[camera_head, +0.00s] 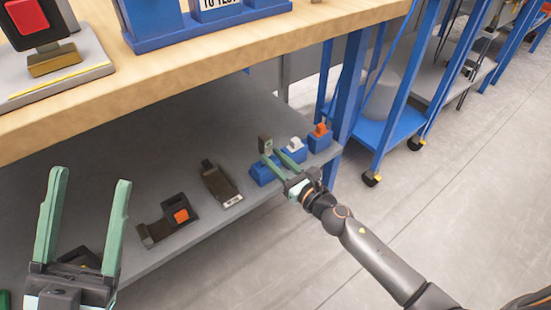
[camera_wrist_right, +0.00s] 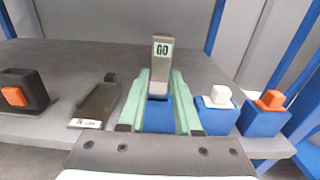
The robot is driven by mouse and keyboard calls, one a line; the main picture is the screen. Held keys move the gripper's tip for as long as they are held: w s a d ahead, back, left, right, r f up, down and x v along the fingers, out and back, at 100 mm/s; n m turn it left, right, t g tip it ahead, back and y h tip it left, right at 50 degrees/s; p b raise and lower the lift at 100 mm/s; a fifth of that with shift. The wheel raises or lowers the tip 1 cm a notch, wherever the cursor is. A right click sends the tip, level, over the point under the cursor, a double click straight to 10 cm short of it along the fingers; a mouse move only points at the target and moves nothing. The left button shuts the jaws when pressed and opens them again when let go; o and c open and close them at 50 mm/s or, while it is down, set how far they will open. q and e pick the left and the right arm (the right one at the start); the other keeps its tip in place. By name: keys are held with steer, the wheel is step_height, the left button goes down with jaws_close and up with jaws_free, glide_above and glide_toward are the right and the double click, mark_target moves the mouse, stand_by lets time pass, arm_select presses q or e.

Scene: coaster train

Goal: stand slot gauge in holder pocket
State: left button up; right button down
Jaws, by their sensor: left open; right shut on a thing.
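The slot gauge (camera_wrist_right: 162,50) is a grey upright block with a "GO" label, and it also shows in the head view (camera_head: 265,144). My right gripper (camera_head: 271,156) is shut on it, with a green finger on each side. A blue holder block (camera_wrist_right: 158,117) is directly below the gauge, between the fingers in the wrist view; it also shows in the head view (camera_head: 262,175). The gauge's lower end meets the top of this block in the picture, but I cannot tell whether it is inside a pocket. My left gripper (camera_head: 91,180) is open and empty at the lower left.
Blue blocks with a white piece (camera_head: 293,145) and an orange piece (camera_head: 320,131) stand to the right on the grey shelf (camera_head: 150,130). A dark tray (camera_head: 220,185) and a dark fixture with an orange block (camera_head: 181,216) are to the left. The wooden tabletop (camera_head: 220,45) overhangs the shelf.

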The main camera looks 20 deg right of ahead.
steer(key=shift+f+b, duration=0.35)
steer(key=shift+f, duration=0.05)
steer(key=shift+f+b, duration=0.3)
steer(key=shift+f, duration=0.55)
steer(key=c, duration=0.5)
jaws_free()
steer(key=shift+c, duration=0.2)
steer(key=shift+f, duration=0.15)
steer(key=v, duration=1.2)
steer(key=shift+s+d, duration=0.1)
steer(key=shift+s, duration=0.1)
